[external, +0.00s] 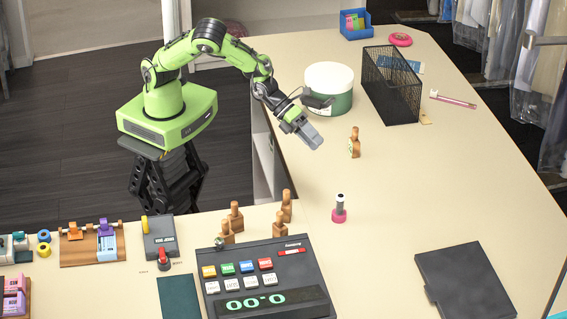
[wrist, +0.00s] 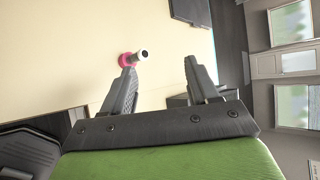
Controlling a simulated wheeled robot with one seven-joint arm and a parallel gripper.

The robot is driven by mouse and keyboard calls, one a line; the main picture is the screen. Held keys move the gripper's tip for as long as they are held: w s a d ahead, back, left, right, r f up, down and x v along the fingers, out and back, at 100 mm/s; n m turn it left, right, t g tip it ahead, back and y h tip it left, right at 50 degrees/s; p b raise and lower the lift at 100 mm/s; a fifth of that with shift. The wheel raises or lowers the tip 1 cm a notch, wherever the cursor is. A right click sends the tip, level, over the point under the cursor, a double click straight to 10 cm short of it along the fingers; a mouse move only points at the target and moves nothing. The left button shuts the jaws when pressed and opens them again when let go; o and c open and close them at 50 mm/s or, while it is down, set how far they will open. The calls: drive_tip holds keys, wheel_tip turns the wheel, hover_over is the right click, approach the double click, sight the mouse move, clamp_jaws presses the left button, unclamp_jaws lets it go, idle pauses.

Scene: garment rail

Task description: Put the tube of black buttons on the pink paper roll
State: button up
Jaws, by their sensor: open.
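The tube of black buttons (external: 340,203) stands upright on the pink paper roll (external: 339,216), on the table right of the calculator-like device. In the wrist view the tube (wrist: 142,53) juts from the pink roll (wrist: 125,60), beyond the left finger. Whether it rests on or inside the roll is too small to tell. My gripper (external: 314,140) is above the table, behind the tube and apart from it. In the wrist view my gripper (wrist: 160,66) is open with nothing between its fingers.
Wooden stamps (external: 237,217) stand by the large button device (external: 262,280). Another stamp (external: 354,143) stands right of my gripper. A green-and-white tub (external: 330,90) and black mesh basket (external: 391,85) stand at the back. A dark flat pad (external: 466,282) lies front right. The table's middle right is clear.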

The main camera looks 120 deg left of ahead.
drive_tip(key=s+d+r+n+g+h, duration=0.1)
drive_tip(key=s+d+r+n+g, duration=0.3)
drive_tip(key=s+r+n, duration=1.05)
drive_tip(key=s+d+r+n, duration=0.1)
drive_tip(key=s+r+n, duration=0.25)
drive_tip(key=s, duration=1.05)
drive_tip(key=s+f+n+g+y, duration=0.1)
drive_tip(key=s+n+g+y, duration=0.1)
drive_tip(key=s+n, duration=0.55)
wheel_tip(320, 180, down, 10)
drive_tip(key=s+m+b, duration=0.1)
drive_tip(key=s+b, duration=0.1)
drive_tip(key=b, duration=0.8)
drive_tip(key=shift+a+m, duration=0.2)
drive_tip(key=shift+m, duration=0.15)
